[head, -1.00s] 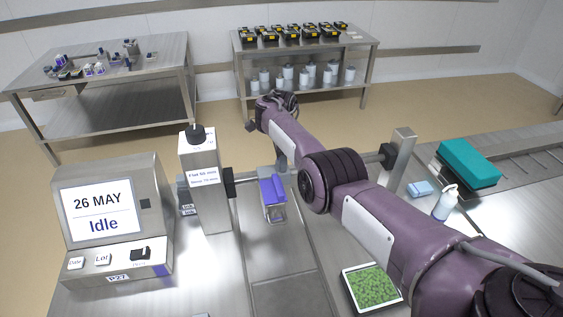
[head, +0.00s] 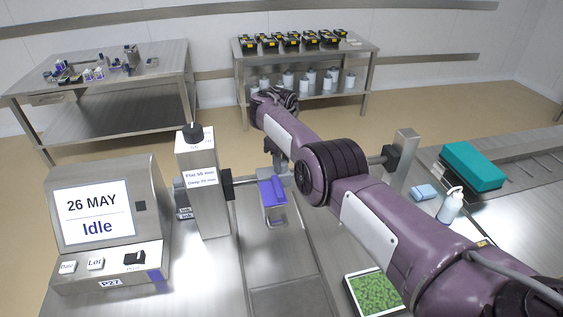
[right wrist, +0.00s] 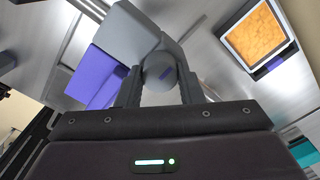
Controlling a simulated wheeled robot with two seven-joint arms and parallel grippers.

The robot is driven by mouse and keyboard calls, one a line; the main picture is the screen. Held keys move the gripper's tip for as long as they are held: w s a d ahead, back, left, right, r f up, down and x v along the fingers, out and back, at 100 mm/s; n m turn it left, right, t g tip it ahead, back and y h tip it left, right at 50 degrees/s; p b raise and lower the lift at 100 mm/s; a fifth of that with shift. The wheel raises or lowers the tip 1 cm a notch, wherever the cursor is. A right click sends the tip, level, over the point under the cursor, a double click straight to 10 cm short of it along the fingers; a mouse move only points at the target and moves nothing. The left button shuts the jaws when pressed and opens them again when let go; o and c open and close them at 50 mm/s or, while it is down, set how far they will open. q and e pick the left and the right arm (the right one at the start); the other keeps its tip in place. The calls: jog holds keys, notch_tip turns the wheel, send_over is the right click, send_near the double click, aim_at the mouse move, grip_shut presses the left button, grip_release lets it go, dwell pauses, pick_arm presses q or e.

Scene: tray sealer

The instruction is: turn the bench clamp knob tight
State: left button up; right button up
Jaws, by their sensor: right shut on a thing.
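In the head view the purple block (head: 272,193) is on the bench between the posts. My right forearm covers much of that area, and the knob cannot be made out there. My left gripper is not in view.
A display reading Idle (head: 95,215) and a steel post (head: 203,190) stand to the left. A tray of green peas (head: 374,292) is at the front. A teal box (head: 472,167) and a white bottle (head: 450,206) are at the right. An orange-filled tray (right wrist: 257,35) shows in the wrist view.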

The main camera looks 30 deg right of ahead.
jog(key=shift+r, duration=0.15)
dwell(0.3)
jog(key=o, duration=1)
